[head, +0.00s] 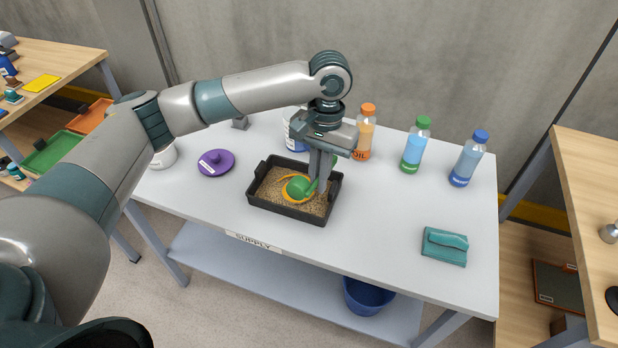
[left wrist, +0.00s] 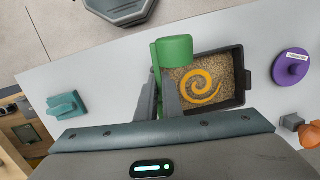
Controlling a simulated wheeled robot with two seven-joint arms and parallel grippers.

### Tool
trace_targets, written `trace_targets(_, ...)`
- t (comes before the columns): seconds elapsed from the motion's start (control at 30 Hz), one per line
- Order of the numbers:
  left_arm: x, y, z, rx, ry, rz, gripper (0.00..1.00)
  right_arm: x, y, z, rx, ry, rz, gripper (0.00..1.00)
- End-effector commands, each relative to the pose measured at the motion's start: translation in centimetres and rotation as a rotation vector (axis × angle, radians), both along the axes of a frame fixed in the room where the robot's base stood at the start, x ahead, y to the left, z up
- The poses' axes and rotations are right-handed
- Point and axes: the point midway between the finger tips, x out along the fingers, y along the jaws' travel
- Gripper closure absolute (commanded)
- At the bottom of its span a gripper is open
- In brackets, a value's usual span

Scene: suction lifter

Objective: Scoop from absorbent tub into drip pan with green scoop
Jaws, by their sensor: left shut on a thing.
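My left gripper (head: 318,190) is shut on the green scoop (head: 298,187), whose round bowl is above or in the black drip pan (head: 260,203); contact cannot be told. The pan holds tan granules with an orange spiral on top. In the left wrist view the scoop (left wrist: 175,52) sits between the fingers (left wrist: 164,92), beside the pan (left wrist: 240,98). A white tub with a blue label (head: 296,132), perhaps the absorbent tub, stands behind the pan, partly hidden by my gripper; its contents are not visible. My right gripper is not in view.
An orange-capped oil bottle (head: 364,134), a green-capped bottle (head: 415,146) and a blue-capped bottle (head: 467,160) stand at the back right. A folded teal cloth (head: 444,247) lies front right. The table's middle right is clear.

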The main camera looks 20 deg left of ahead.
Motion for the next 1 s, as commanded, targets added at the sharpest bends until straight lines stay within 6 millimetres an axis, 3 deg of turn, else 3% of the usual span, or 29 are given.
trace_targets(0.27, 3.7, -1.8, 0.8, -0.009, -0.035, -0.034, 1.0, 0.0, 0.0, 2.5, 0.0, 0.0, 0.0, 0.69)
trace_targets(0.53, 8.0, -2.6, 0.4, -0.019, -0.082, -0.035, 1.0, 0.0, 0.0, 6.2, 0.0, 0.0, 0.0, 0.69)
trace_targets(0.73, 9.5, -0.8, -1.8, -0.022, -0.124, 0.005, 1.0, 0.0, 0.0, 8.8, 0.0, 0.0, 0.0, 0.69)
trace_targets(1.0, 8.9, 3.6, -5.3, -0.017, -0.172, 0.079, 1.0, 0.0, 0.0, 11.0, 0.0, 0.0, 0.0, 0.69)
